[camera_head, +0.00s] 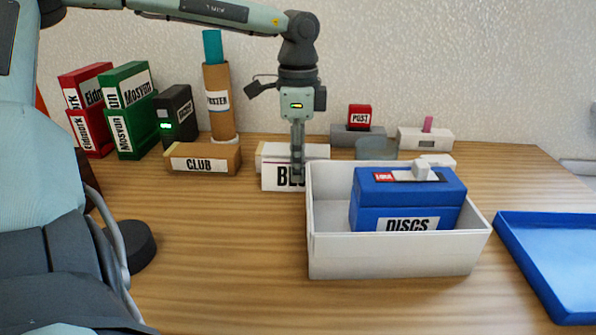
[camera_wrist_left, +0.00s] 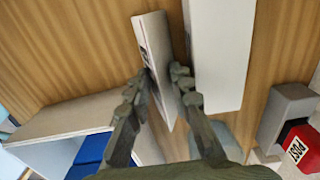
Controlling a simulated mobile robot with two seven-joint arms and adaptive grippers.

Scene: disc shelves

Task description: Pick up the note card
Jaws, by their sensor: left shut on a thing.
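The note card (camera_head: 276,180) is a white card with large black letters starting "BL"; the rest of its print is hidden. It stands upright in front of a low white box (camera_head: 315,150). My left gripper (camera_head: 298,178) points straight down and is shut on the card. In the left wrist view the card (camera_wrist_left: 153,50) runs between the two fingers (camera_wrist_left: 160,85), with a strip of table between it and the white box (camera_wrist_left: 220,45). I cannot tell whether its lower edge touches the table. My right gripper is not in view.
A white open bin (camera_head: 390,255) holding a blue DISCS box (camera_head: 405,198) stands close to the right of the card. A cardboard CLUB box (camera_head: 203,160) is to the left. A blue tray (camera_head: 560,265) lies at far right. The front left table is mostly clear.

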